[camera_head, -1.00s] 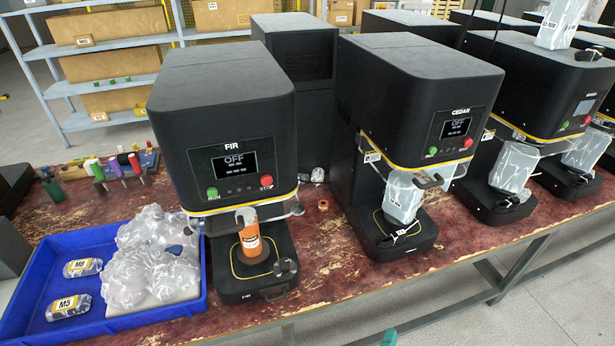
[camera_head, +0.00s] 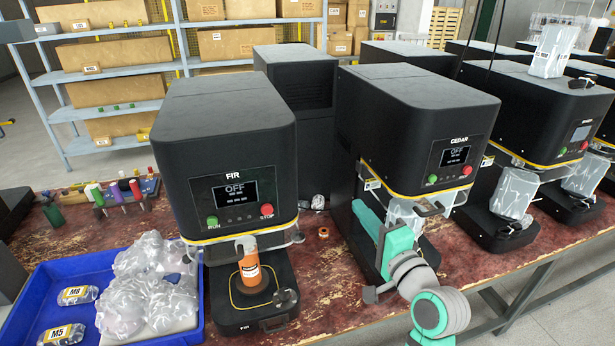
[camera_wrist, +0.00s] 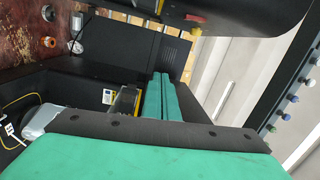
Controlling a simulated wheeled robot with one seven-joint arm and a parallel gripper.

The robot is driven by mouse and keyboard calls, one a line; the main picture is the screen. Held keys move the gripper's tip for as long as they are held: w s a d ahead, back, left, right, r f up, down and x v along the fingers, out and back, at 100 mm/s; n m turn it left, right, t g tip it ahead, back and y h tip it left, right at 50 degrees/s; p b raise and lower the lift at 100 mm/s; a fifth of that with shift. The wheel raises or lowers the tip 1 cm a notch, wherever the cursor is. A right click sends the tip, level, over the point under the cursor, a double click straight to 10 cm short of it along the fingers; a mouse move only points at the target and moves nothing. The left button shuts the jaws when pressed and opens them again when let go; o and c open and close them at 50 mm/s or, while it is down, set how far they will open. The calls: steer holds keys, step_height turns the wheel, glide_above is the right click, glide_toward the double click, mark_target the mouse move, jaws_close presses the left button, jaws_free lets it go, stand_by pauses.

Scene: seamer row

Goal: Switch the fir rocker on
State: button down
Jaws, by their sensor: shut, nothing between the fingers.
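The black FIR machine (camera_head: 225,130) stands left of centre in the head view. Its display (camera_head: 235,193) reads OFF, above a green RUN button (camera_head: 212,221) and a red STOP button (camera_head: 267,210). I cannot make out a rocker on it in either view. My gripper (camera_head: 359,208) is shut and empty, low in front of the CEDAR machine (camera_head: 410,110), whose display also reads OFF. In the wrist view its green fingers (camera_wrist: 160,78) lie side by side, close to dark machine parts; I cannot tell whether they touch anything.
An orange bottle (camera_head: 249,235) stands on FIR's lower plate. A blue tray (camera_head: 25,310) with clear bags is at the left. A dark cabinet (camera_head: 300,95) stands behind, between the machines. A small orange ring (camera_head: 323,232) lies on the worn red bench (camera_head: 335,285).

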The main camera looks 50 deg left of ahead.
step_height(320, 180, up, 5)
steer(key=s+a+n+g, duration=0.2)
steer(key=g, duration=0.1)
steer(key=shift+a+r, duration=0.2)
steer(key=shift+a, duration=0.1)
steer(key=s+a, duration=0.1)
steer(key=a, duration=1)
steer(key=shift+s+a+f, duration=0.2)
steer(key=shift+f, duration=0.25)
